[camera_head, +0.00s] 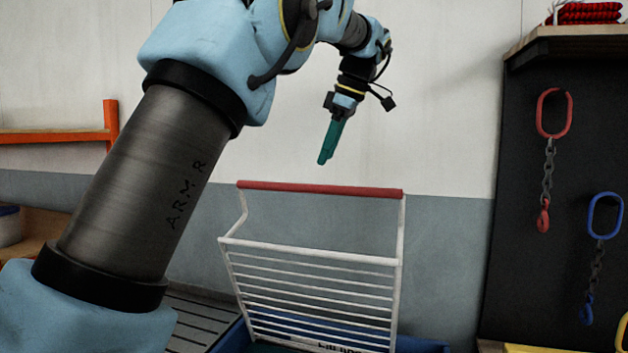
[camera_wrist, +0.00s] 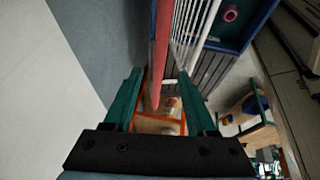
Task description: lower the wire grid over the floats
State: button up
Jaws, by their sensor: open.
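The white wire grid (camera_head: 315,262) stands raised and slightly tilted at a blue crate (camera_head: 232,338), with a red bar (camera_head: 320,189) along its top. In the wrist view the red bar (camera_wrist: 161,45) runs in line between the two fingers, and the white wires (camera_wrist: 190,22) lie just right of it. My gripper (camera_head: 325,158) is open and empty, pointing down a little above the red bar, apart from it in the head view. One pink round thing, probably a float (camera_wrist: 230,14), shows inside the crate (camera_wrist: 262,20); other floats are hidden.
A dark board at the right carries a red chain sling (camera_head: 543,150) and a blue one (camera_head: 598,240). An orange rack (camera_head: 110,122) stands at the left. The wall behind the grid is bare, and the air around my gripper is clear.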

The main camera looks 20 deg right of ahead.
jog(key=p+x, duration=0.1)
jog(key=x, duration=0.6)
jog(key=shift+w+f, duration=0.1)
jog(key=shift+f, duration=0.15)
jog(key=shift+c, duration=0.2)
grip_shut()
dwell(1.0)
